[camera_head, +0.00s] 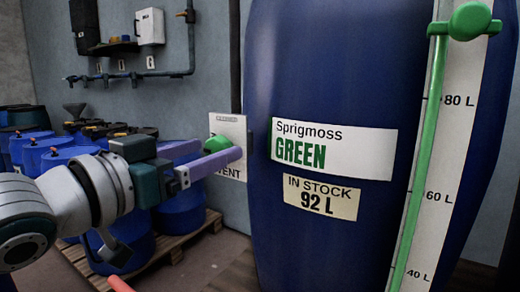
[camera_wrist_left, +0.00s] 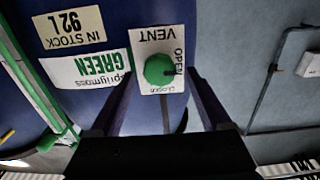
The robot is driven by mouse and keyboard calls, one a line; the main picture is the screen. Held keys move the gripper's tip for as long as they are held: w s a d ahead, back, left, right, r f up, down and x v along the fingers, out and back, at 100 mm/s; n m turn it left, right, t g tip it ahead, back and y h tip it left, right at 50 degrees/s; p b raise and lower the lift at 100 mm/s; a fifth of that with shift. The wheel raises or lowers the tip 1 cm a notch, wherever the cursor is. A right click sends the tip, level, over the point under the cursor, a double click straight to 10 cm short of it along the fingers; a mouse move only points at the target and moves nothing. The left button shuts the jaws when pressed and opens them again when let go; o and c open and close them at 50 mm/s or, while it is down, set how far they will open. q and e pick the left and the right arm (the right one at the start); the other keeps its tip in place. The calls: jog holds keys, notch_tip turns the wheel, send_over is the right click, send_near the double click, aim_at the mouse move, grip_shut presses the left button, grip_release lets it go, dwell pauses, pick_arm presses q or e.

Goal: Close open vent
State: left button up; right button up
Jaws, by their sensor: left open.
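The vent is a green round knob (camera_head: 217,143) on a white plate (camera_head: 228,125) left of the blue Sprigmoss vat. In the left wrist view the knob (camera_wrist_left: 159,69) sits on the plate (camera_wrist_left: 147,42), which reads VENT, OPEN and CLOSED. A dark mark on the knob appears to face OPEN. My left gripper (camera_head: 221,148) is open, its purple fingers reaching toward the plate. In the left wrist view its fingers (camera_wrist_left: 160,77) lie to either side of the knob, with nothing gripped. Contact cannot be told. My right gripper is not in view.
The big blue vat (camera_head: 330,70) stands close right of the plate, with a green-and-white level gauge (camera_head: 425,160). Blue drums (camera_head: 180,210) stand on a wooden pallet (camera_head: 180,247) below my left arm. Pipes and wall boxes (camera_head: 150,26) are at the upper left.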

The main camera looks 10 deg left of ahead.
pick_arm(q)
jog(key=shift+w+d, duration=0.25)
jog(key=shift+w, duration=0.3)
grip_shut()
dwell(0.4)
